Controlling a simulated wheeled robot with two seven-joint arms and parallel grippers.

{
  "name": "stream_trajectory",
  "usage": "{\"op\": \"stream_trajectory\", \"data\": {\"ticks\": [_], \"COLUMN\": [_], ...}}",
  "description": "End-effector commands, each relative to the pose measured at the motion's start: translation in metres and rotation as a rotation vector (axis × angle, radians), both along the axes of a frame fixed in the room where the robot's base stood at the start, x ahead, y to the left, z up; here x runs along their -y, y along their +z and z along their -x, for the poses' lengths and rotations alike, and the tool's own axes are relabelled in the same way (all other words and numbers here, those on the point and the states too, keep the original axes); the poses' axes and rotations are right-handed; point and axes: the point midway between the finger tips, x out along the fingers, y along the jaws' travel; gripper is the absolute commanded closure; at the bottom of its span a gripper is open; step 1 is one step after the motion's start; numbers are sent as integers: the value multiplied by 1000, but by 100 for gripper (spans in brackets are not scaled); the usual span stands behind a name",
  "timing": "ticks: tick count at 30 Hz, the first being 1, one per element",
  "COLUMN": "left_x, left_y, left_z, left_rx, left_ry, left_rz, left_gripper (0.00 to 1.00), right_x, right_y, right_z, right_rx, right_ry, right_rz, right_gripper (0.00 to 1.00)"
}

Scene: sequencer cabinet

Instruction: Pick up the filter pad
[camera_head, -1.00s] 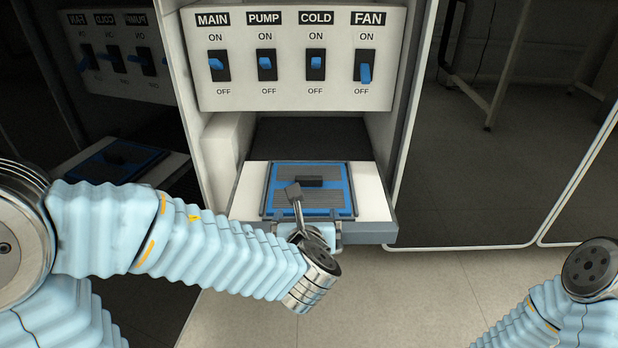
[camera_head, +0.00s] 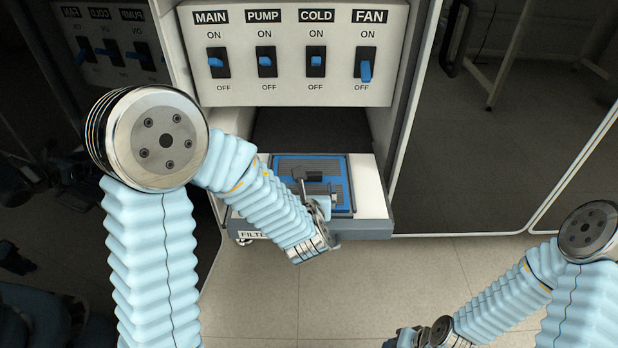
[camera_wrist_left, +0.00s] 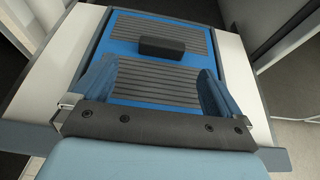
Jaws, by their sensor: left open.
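The filter pad (camera_head: 296,165) is a blue-framed panel with grey ribbed faces and a dark raised block on top. It lies flat in the pulled-out drawer (camera_head: 367,185) under the switch panel. My left gripper (camera_head: 318,190) is over the near part of the pad. In the left wrist view its fingers stand apart on either side of the pad's near ribbed section (camera_wrist_left: 155,82), with the dark block (camera_wrist_left: 162,47) just beyond them. Nothing is held between them. I cannot tell whether they touch the pad. My right arm's end is cut off at the bottom edge of the head view.
A white panel (camera_head: 290,95) with MAIN, PUMP, COLD and FAN switches hangs above the drawer. Cabinet walls flank the drawer opening. A dark glossy panel stands at the left. The floor (camera_head: 400,275) in front of the drawer is clear.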

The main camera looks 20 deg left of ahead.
Motion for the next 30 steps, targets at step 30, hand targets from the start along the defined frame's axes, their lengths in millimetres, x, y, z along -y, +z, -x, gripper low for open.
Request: {"op": "stream_trajectory", "data": {"ticks": [30], "left_x": [-14], "left_y": [-18], "left_z": [-60], "left_rx": [0], "left_ry": [-1], "left_rz": [0], "left_gripper": [37], "right_x": [0], "right_y": [-1], "right_z": [0], "right_rx": [0], "right_ry": [0], "right_rz": [-1], "right_gripper": [57]}}
